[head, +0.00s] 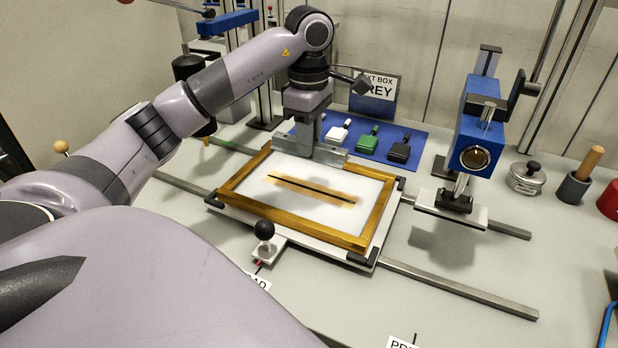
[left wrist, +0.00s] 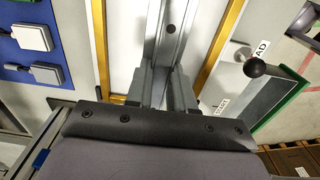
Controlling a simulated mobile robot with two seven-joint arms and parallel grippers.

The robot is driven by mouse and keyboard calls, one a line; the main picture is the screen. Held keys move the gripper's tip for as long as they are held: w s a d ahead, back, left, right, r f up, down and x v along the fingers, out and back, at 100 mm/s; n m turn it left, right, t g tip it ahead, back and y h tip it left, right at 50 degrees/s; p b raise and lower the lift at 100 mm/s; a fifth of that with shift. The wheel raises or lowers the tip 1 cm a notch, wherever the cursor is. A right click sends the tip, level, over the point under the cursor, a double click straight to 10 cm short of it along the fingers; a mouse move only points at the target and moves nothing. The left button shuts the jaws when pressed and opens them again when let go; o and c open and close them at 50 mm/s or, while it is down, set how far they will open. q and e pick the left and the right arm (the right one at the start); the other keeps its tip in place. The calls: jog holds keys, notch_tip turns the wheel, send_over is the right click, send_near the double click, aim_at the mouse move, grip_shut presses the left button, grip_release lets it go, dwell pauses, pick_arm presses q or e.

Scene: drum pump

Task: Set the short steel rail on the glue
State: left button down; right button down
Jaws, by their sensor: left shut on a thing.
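My left gripper (head: 313,143) is shut on a short grey steel rail (head: 333,154), over the far edge of a wooden frame. In the left wrist view the rail (left wrist: 172,35) runs away from between the fingers (left wrist: 167,88). Whether it touches the frame is unclear. The frame (head: 375,215) surrounds a white panel (head: 265,208). On the panel is a tan strip (head: 285,185) with a narrow dark line (head: 312,188) along it; I cannot tell whether either is the glue. My right gripper is not in view.
A blue mat (head: 425,135) with several small flat tools lies behind the frame. A black knob (head: 264,229) stands at the frame's near side. Two steel guide bars (head: 460,289) cross the table.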

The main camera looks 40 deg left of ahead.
aim_at(309, 188)
pick_arm(q)
notch_tip(309, 188, down, 9)
jog(key=shift+r, duration=0.1)
dwell(0.3)
jog(key=c, duration=1)
grip_release()
